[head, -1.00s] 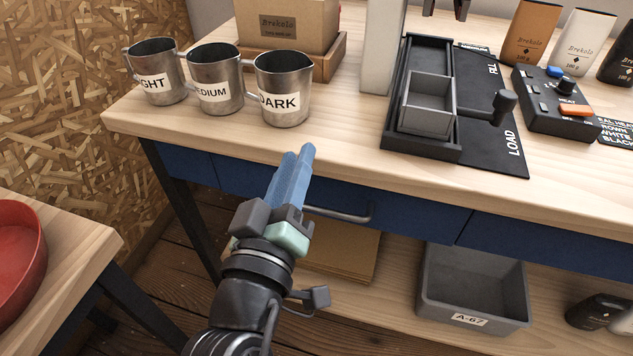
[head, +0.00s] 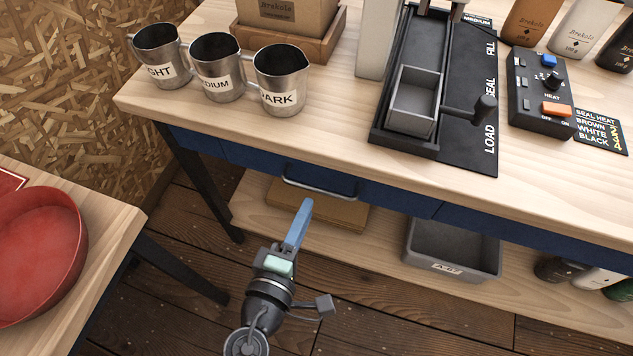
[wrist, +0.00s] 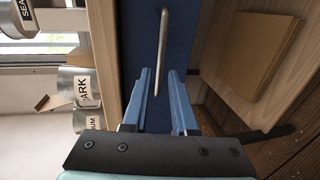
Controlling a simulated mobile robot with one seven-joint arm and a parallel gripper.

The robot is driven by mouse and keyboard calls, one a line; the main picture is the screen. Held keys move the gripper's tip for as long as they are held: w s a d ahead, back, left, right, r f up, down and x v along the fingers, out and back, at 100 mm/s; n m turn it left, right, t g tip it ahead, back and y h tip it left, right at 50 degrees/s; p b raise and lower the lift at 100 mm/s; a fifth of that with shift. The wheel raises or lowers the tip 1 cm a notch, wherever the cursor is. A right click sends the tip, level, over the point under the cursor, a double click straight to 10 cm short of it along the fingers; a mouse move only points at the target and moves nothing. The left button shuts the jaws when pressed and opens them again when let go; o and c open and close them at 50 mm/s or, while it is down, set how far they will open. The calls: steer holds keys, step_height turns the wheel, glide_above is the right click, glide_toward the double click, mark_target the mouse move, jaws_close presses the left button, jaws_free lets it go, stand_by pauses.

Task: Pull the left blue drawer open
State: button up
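The left blue drawer (head: 400,197) is under the wooden worktop, its front looking flush with the blue frame. Its grey bar handle (head: 320,188) runs along the front and also shows in the wrist view (wrist: 162,45). My gripper (head: 305,205) has blue fingers and appears just in front of the handle in the head view. In the wrist view my gripper (wrist: 160,72) is open, one finger on each side of the handle's line, and nothing is gripped. The handle's near end shows between the fingers; the exact depth gap cannot be told.
Steel cups (head: 280,82), a sealer (head: 410,105) and a control box (head: 540,95) stand on the worktop. A grey bin (head: 450,250) and cardboard (head: 345,212) lie on the shelf below. A red bowl (head: 40,255) sits on the left table. Floor is clear before the drawer.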

mark_target(315, 191)
steer(key=x, duration=0.7)
jaws_close()
stand_by(1.3)
